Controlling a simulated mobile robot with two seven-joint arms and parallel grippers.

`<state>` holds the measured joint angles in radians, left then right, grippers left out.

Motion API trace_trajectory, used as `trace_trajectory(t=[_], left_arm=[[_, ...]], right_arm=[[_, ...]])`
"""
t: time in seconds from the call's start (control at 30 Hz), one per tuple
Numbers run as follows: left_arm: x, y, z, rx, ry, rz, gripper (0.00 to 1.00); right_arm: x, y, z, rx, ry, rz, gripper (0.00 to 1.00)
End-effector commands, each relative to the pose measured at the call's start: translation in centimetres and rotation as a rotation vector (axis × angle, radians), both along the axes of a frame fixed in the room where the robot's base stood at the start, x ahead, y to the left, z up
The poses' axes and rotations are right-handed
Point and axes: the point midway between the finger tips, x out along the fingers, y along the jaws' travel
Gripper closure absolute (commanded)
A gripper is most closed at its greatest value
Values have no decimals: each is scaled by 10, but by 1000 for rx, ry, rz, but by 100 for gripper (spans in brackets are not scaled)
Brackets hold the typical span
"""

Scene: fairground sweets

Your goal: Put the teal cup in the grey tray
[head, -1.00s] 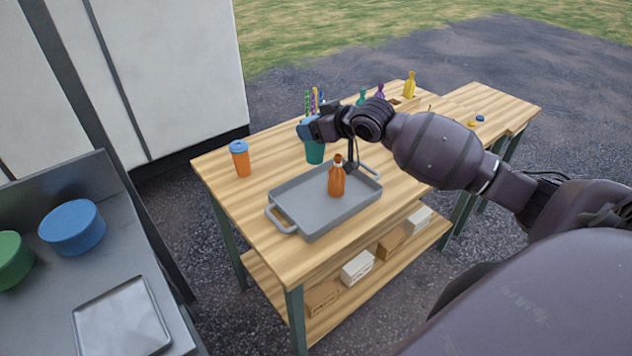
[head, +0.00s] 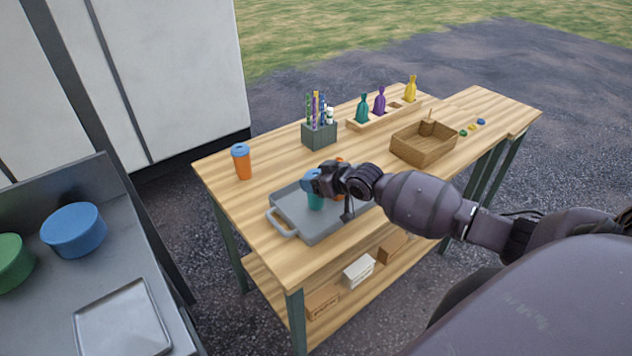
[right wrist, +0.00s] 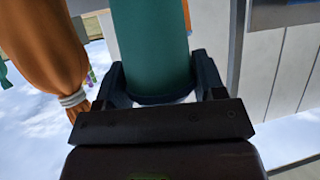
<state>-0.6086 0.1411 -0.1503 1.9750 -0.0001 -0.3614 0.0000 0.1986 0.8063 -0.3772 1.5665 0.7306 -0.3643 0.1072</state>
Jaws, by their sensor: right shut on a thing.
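The teal cup (head: 315,201) with a blue lid is at the grey tray (head: 292,212), over its middle; I cannot tell whether it touches the tray floor. My right gripper (head: 312,183) is shut on the cup near its top. In the right wrist view the teal cup (right wrist: 152,45) stands between the fingers of my right gripper (right wrist: 158,85). My left gripper is not in view.
An orange cup with a blue lid (head: 241,162) stands at the table's left.

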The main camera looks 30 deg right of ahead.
Motion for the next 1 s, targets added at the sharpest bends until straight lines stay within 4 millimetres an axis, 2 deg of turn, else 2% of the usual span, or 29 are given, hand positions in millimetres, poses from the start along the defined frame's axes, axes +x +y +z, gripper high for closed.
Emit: trace_trajectory(t=[0.1, 0.43, 0.47, 0.6, 0.63, 1.0], left_arm=[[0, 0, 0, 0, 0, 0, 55], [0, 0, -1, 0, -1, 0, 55], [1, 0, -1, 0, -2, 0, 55], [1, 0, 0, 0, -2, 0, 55], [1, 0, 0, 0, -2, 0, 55], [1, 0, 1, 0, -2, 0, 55]], right_arm=[[0, 0, -11, 1, -2, 0, 65], [0, 0, -14, 0, -2, 0, 65], [0, 0, -14, 0, -1, 0, 35], [0, 0, -14, 0, -1, 0, 14], [0, 0, -14, 0, -1, 0, 11], [-3, -1, -11, 0, 0, -1, 11]])
